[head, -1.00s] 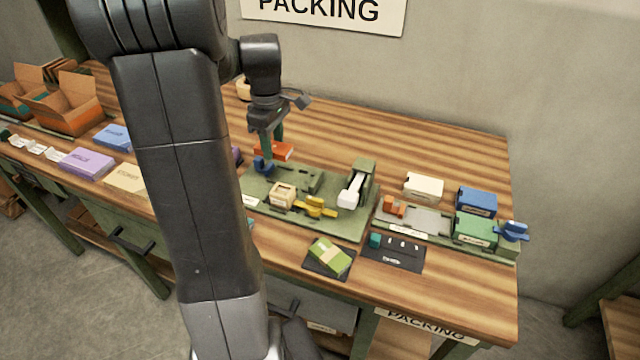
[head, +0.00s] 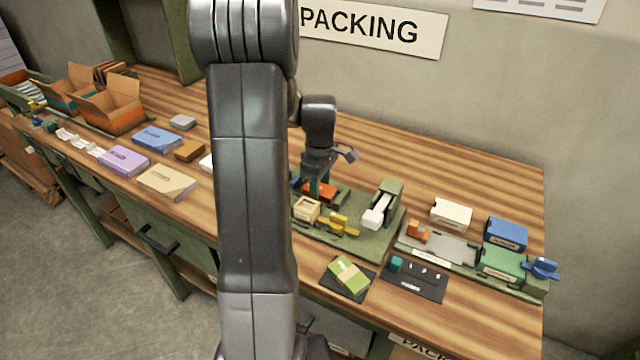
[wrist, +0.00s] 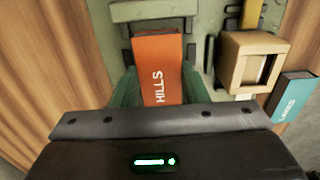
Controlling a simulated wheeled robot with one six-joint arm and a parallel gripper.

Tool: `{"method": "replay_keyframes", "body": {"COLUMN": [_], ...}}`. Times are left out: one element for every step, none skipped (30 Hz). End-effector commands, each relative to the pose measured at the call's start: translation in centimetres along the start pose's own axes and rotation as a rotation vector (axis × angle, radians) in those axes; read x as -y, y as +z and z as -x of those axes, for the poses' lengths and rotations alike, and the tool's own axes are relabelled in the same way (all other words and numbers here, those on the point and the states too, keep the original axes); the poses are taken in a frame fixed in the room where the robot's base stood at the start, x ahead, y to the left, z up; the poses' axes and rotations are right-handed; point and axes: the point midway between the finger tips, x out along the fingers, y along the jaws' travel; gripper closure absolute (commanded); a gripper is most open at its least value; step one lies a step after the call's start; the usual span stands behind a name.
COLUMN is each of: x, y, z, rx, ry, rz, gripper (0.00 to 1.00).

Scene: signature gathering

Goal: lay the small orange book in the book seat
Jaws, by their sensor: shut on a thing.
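The small orange book (wrist: 160,70), marked HILLS, is between the green fingers of my gripper (wrist: 155,92) in the wrist view. My gripper is shut on it. In the head view the orange book (head: 323,189) is over the green board (head: 365,246), just behind the cream block (head: 306,209). The raised green edges of the book seat (wrist: 150,12) show at the book's far end in the wrist view. The book covers most of the seat, and I cannot tell whether it touches the board.
Right of the book stand the cream block, a yellow tool (head: 338,227) and a white roller dispenser (head: 377,213). A teal book (wrist: 293,93) marked LAKES lies at the right in the wrist view. The table behind the board is clear.

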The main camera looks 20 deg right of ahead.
Motion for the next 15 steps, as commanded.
{"method": "replay_keyframes", "body": {"x": [-0.03, -0.03, -0.03, -0.03, -0.02, -0.02, -0.02, -0.02, -0.02, -0.02, -0.02, -0.02, -0.02, -0.02, -0.02], "y": [-0.01, -0.02, -0.02, -0.01, -0.01, -0.01, -0.01, -0.01, -0.01, -0.01, -0.01, -0.01, -0.01, -0.01, -0.01], "z": [0.07, 0.09, 0.09, 0.09, 0.08, 0.01, -0.09, -0.22, -0.36, -0.22, -0.19, -0.19, -0.19, -0.18, -0.18], "rx": [-0.001, -0.001, -0.001, -0.001, -0.001, -0.001, -0.001, 0.0, 0.0, -0.001, -0.001, -0.001, -0.001, -0.001, -0.001], "ry": [0.002, 0.002, 0.002, 0.002, 0.001, 0.001, 0.001, 0.001, 0.001, 0.001, 0.001, 0.001, 0.001, 0.001, 0.001], "rz": [0.0, 0.0, 0.0, 0.0, 0.0, 0.0, 0.0, 0.0, 0.0, 0.0, 0.0, 0.0, 0.0, 0.0, 0.0], "gripper": [0.82, 0.82, 0.82, 0.82, 0.82, 0.82, 0.82, 0.82, 0.82, 0.54, 0.48, 0.4, 0.38, 0.38, 0.38]}}
